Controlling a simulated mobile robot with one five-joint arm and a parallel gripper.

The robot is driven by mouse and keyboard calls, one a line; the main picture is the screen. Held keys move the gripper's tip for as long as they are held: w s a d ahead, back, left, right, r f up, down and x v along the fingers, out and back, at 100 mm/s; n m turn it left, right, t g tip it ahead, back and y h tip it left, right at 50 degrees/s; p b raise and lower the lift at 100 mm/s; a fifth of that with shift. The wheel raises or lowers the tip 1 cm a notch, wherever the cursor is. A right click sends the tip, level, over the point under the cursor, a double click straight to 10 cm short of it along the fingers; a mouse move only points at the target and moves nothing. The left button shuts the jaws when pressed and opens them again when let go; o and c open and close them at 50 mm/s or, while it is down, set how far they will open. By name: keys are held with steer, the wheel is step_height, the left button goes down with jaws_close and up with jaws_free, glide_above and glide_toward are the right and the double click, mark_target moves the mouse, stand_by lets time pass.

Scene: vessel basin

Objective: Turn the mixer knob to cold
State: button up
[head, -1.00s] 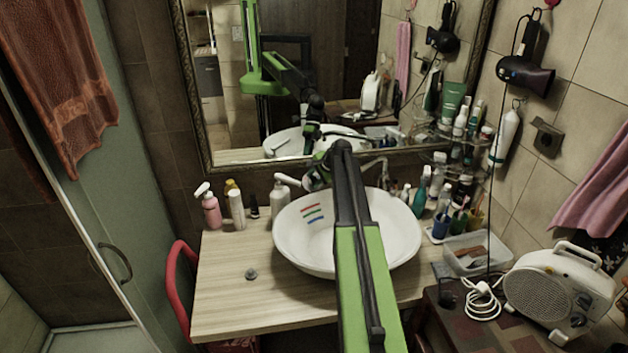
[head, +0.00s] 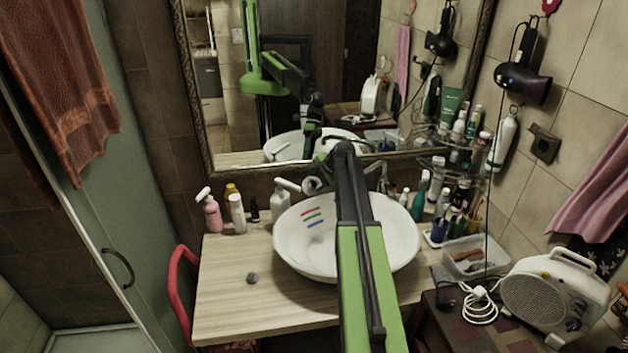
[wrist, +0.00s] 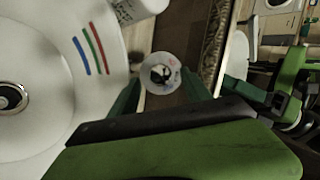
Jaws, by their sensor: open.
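The mixer knob (wrist: 160,73) shows in the wrist view as a pale round disc with a dark centre and a small reddish mark. My gripper (wrist: 161,86) is open, with one green finger on each side of the disc in the picture; I cannot tell whether they touch it. In the head view my gripper (head: 318,176) is at the back rim of the white basin (head: 290,250), below the mirror, and my arm hides most of the mixer there. Red, green and blue stripes (head: 313,217) mark the basin's inner wall, also visible in the wrist view (wrist: 90,50).
Pump bottles (head: 212,214) stand left of the basin, and several bottles and cups (head: 460,220) stand to its right. A clear plastic box (head: 472,262) and a white heater (head: 550,295) are at the right. The mirror (head: 240,140) is close behind. The wooden counter's front left is mostly free.

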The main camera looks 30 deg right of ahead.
steer(key=p+v, duration=1)
steer(key=v, duration=0.4)
steer(key=shift+s+r, duration=0.2)
steer(key=shift+r, duration=0.1)
steer(key=s+a+f+n+g+b, duration=0.1)
steer(key=a+f, duration=0.3)
steer(key=a, duration=0.4)
steer(key=s+a+f+n+g+b, duration=0.1)
steer(key=a+f+n+b, duration=0.3)
steer(key=a, duration=0.4)
steer(key=s+a+f+n+g+y+b, duration=0.1)
steer(key=s+a+f+n+b, duration=0.1)
steer(key=a, duration=0.6)
steer(key=shift+s+a+f+n+g+b, duration=0.2)
steer(key=shift+f+n+b, duration=0.15)
steer(key=shift+f, duration=0.2)
steer(key=shift+s+a+f+n+g+b, duration=0.25)
steer(key=shift+f+b, duration=0.1)
steer(key=shift+f, duration=0.2)
steer(key=s+a+f+n+g+b, duration=0.1)
steer(key=s+a+f+n+b, duration=0.2)
steer(key=s+a, duration=0.3)
steer(key=s+a+f+n+g+h+b, duration=0.1)
steer(key=s+a+f+n, duration=0.4)
steer(key=a, duration=0.6)
steer(key=s+g+b, duration=0.1)
steer(key=b, duration=0.1)
steer(key=shift+s+n+h+b, duration=0.3)
steer(key=shift+s+n+b, duration=0.05)
steer(key=shift+n, duration=0.05)
